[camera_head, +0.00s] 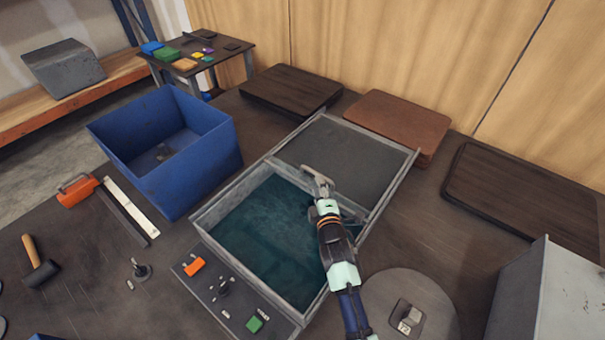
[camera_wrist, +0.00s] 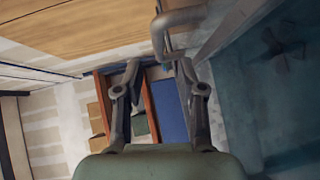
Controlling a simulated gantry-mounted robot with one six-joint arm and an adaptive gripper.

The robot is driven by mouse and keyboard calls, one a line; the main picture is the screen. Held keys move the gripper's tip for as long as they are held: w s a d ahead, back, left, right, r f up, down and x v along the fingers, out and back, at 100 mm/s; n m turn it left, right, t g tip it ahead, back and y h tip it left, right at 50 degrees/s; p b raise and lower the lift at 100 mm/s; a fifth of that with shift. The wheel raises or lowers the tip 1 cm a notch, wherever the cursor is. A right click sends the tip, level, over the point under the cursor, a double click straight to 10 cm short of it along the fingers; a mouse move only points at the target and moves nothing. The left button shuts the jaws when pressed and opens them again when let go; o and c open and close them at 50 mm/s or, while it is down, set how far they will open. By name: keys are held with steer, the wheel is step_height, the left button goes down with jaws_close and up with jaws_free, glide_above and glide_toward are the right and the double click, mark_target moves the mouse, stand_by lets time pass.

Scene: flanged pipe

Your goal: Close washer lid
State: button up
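The washer is a grey metal-framed tank (camera_head: 207,224) with teal liquid (camera_head: 262,235) showing in its open front part. Its lid (camera_head: 345,150), a flat dark grey panel, lies over the back right part of the frame. My gripper (camera_head: 318,180) is above the tank near the lid's front edge. In the wrist view my gripper's fingers (camera_wrist: 158,66) are spread apart with nothing clearly between them. A grey bent handle (camera_wrist: 178,20) shows just beyond the right fingertip. I cannot tell whether they touch. Liquid fills the right of the wrist view.
A blue bin (camera_head: 190,190) stands left of the washer. A control panel (camera_head: 222,300) with small parts is at its front. Dark and brown boards (camera_head: 400,122) lie behind it. A grey box (camera_head: 545,295) and round plate (camera_head: 435,310) are at right.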

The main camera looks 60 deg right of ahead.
mark_target(316, 175)
steer(key=b+x, duration=0.2)
steer(key=x, duration=0.4)
steer(key=shift+d, duration=0.1)
steer(key=shift+w+d, duration=0.25)
steer(key=shift+d, duration=0.05)
jaws_close()
